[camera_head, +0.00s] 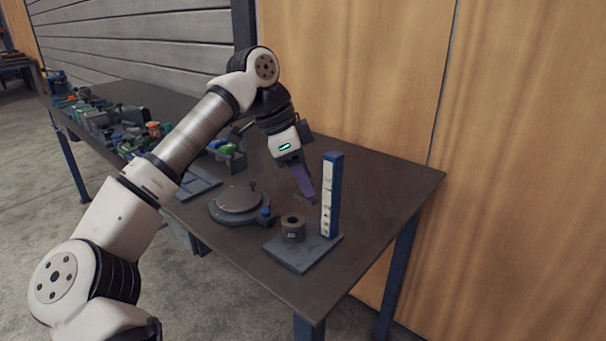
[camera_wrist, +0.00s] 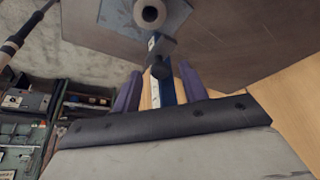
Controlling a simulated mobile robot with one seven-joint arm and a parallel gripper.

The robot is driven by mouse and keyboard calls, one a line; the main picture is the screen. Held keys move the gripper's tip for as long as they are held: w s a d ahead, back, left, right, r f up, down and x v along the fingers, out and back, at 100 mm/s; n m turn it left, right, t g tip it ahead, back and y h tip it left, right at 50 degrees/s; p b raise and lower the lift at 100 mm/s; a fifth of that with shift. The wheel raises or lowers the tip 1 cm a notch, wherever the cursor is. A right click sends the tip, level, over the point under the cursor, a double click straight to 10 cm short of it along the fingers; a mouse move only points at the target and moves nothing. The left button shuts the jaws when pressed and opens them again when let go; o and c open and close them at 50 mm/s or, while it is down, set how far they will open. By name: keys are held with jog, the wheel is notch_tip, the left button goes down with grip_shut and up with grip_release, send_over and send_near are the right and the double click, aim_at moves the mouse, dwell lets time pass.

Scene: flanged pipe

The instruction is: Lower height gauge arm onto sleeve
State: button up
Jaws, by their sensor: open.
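The height gauge has an upright blue column (camera_head: 331,195) with a white scale face, on a dark flat base (camera_head: 306,260). The sleeve (camera_head: 293,229), a short dark cylinder marked 20 with a hole in its top, stands upright on that base left of the column. In the wrist view the sleeve's pale ring (camera_wrist: 149,12) is at the top. A dark grey piece (camera_wrist: 162,47), seemingly the gauge arm, shows between ring and column; its height over the sleeve is unclear. My gripper (camera_head: 309,196) is open beside the column; its purple fingers (camera_wrist: 160,70) appear either side of it, contact unclear.
A round dark turntable (camera_head: 238,202) with a blue knob sits left of the gauge. Green and grey parts (camera_head: 226,152) and many small items (camera_head: 110,120) crowd the bench's far left. A wooden wall (camera_head: 360,90) stands behind; the bench's right end is clear.

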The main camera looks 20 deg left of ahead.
aim_at(303, 196)
grip_shut()
jog(key=shift+f, duration=0.1)
notch_tip(303, 196, down, 5)
jog(key=b, duration=0.2)
jog(key=shift+b, duration=0.3)
jog(key=shift+r, duration=0.2)
grip_release()
jog(key=shift+r, duration=0.1)
